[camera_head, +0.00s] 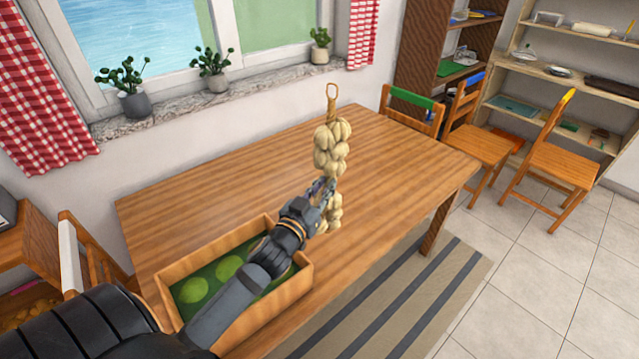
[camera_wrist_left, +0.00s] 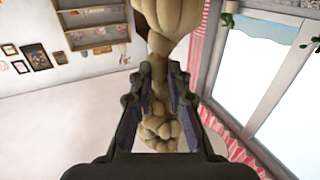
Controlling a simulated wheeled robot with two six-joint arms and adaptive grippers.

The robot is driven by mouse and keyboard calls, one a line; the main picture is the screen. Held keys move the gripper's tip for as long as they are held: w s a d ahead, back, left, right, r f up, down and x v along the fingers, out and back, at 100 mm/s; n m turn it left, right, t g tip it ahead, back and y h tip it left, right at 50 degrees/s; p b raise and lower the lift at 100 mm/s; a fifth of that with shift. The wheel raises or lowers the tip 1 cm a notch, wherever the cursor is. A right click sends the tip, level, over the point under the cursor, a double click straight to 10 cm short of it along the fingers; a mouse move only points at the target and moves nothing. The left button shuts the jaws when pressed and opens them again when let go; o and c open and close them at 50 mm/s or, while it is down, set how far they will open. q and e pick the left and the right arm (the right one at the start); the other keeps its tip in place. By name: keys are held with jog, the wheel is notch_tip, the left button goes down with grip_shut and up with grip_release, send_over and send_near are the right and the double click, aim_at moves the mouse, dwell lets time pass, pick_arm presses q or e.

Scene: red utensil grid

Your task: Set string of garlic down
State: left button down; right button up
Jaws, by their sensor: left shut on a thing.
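The string of garlic (camera_head: 331,146) is a braid of pale bulbs with a tan loop at its top. It hangs upright above the wooden table (camera_head: 400,160) in the head view. My left gripper (camera_head: 325,190) is shut on it around the middle, with bulbs above and below the fingers. In the left wrist view the garlic (camera_wrist_left: 160,132) shows between the two fingers (camera_wrist_left: 159,95), and a large bulb cluster fills the top edge. The gripper hides part of the braid. Whether its lower end touches the table cannot be told. My right gripper is not in view.
A wooden box (camera_head: 297,285) with a green inside stands at the table's near left, under my left arm. The table's middle and right are clear. Chairs (camera_head: 560,165) stand at the right, and potted plants (camera_head: 212,68) line the windowsill.

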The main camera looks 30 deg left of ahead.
pick_arm(q)
jog(key=shift+s+r, duration=0.15)
jog(key=shift+r, duration=0.05)
jog(key=shift+s+r, duration=0.1)
jog(key=w+d+f+b, duration=0.4)
jog(key=w+f+b, duration=0.5)
jog(key=w, duration=0.3)
jog(key=shift+w+d, duration=0.15)
jog(key=shift+w, duration=0.05)
jog(key=f+b, duration=0.2)
jog(key=b, duration=0.1)
jog(key=f+b, duration=0.1)
jog(key=f, duration=0.1)
jog(key=shift+w+d+b, duration=0.1)
jog(key=shift+w+b, duration=0.15)
jog(key=shift+b, duration=0.1)
jog(key=c, duration=1.3)
grip_release()
